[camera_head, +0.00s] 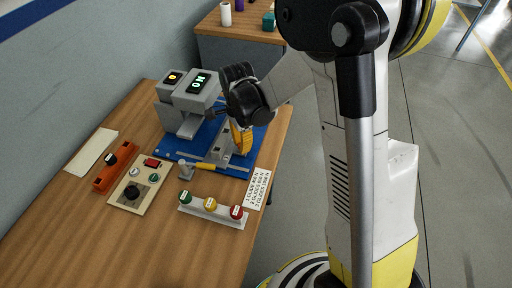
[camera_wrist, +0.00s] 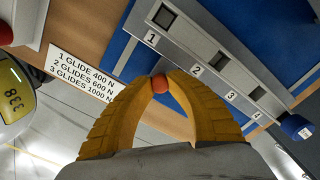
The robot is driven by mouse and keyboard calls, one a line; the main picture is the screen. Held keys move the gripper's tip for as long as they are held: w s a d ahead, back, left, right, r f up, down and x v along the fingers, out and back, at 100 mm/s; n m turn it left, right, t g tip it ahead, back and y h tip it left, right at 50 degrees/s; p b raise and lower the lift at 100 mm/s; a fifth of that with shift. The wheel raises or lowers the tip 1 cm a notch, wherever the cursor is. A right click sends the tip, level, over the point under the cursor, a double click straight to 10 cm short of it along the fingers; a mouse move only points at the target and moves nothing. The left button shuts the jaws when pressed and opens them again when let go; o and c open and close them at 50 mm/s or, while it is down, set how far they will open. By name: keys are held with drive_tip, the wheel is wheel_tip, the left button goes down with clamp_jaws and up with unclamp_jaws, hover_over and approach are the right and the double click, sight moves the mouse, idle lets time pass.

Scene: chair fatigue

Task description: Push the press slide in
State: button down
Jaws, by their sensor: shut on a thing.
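A grey numbered rail (camera_wrist: 210,52) with square openings runs across the wrist view. My gripper (camera_head: 241,140) is low over the plate's right side, beside the rail. In the wrist view its yellow fingers (camera_wrist: 160,80) are closed on a small orange-red round thing (camera_wrist: 159,84). Whether that belongs to the slide is unclear.
A grey post (camera_head: 185,171) and a yellow handle (camera_head: 205,167) lie at the plate's front. A white strip with green, yellow and red buttons (camera_head: 210,205), a printed load card (camera_head: 257,188), a knob panel (camera_head: 136,190) and an orange bar (camera_head: 117,168) occupy the table.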

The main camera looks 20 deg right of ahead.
sight(230, 148)
drive_tip(key=w+a, duration=0.2)
drive_tip(key=a, duration=0.1)
drive_tip(key=shift+w+a, duration=0.15)
drive_tip(key=shift+w, duration=0.05)
drive_tip(key=c, duration=1.2)
unclamp_jaws()
drive_tip(key=shift+c, duration=0.2)
wheel_tip(230, 148, up, 12)
